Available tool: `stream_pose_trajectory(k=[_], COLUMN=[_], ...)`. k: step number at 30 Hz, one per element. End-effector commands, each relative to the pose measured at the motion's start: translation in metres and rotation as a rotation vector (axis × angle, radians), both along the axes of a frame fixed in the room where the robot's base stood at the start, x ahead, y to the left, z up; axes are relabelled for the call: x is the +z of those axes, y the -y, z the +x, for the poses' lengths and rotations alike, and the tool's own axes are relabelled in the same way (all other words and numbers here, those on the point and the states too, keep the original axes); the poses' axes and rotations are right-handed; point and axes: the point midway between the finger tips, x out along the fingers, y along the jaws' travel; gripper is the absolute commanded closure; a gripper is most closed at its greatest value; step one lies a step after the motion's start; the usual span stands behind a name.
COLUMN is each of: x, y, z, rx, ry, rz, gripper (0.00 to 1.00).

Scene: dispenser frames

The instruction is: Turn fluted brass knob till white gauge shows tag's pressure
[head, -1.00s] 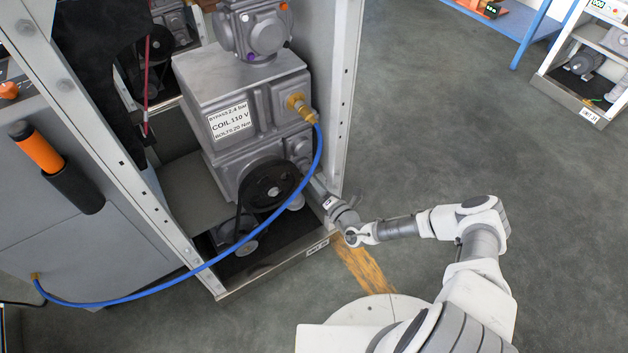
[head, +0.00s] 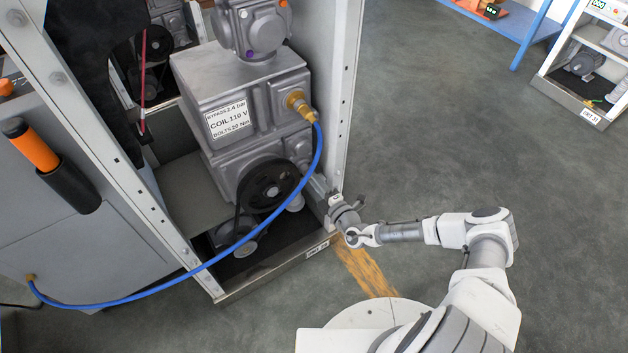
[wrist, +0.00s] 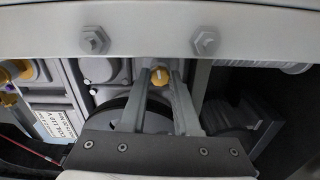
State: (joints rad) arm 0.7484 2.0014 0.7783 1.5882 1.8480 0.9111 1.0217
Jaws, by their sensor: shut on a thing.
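The brass knob (wrist: 160,76) shows in the wrist view between the tips of my gripper (wrist: 160,70), with a pale mark on its face. My gripper is shut on it. In the head view my gripper (head: 317,184) reaches past the frame post to the lower right of the machine; the knob is hidden there. The white tag (head: 229,120) on the machine block reads "BYPASS 2.4 bar", "COIL 110 V" and "BOLTS 20 Nm". The tag also shows, turned on its side, in the wrist view (wrist: 65,122). I cannot make out the white gauge or its needle in either view.
A black pulley (head: 268,185) sits left of my gripper. A blue hose (head: 312,165) loops down from a brass fitting (head: 297,103). The steel post (head: 345,100) stands close to my wrist; a bolted bar (wrist: 150,30) crosses the wrist view.

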Motion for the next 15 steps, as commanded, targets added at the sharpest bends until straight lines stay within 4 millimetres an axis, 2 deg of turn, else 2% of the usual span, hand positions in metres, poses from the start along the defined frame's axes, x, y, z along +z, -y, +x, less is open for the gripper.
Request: stream_pose_trajectory(k=[14,15], x=[-0.0007,-0.0007], y=[-0.0003,-0.0003], z=[-0.0011,-0.0011], rx=[0.001,0.001], ry=[-0.01,-0.01], rz=[0.014,0.014], gripper=[1.0,0.68])
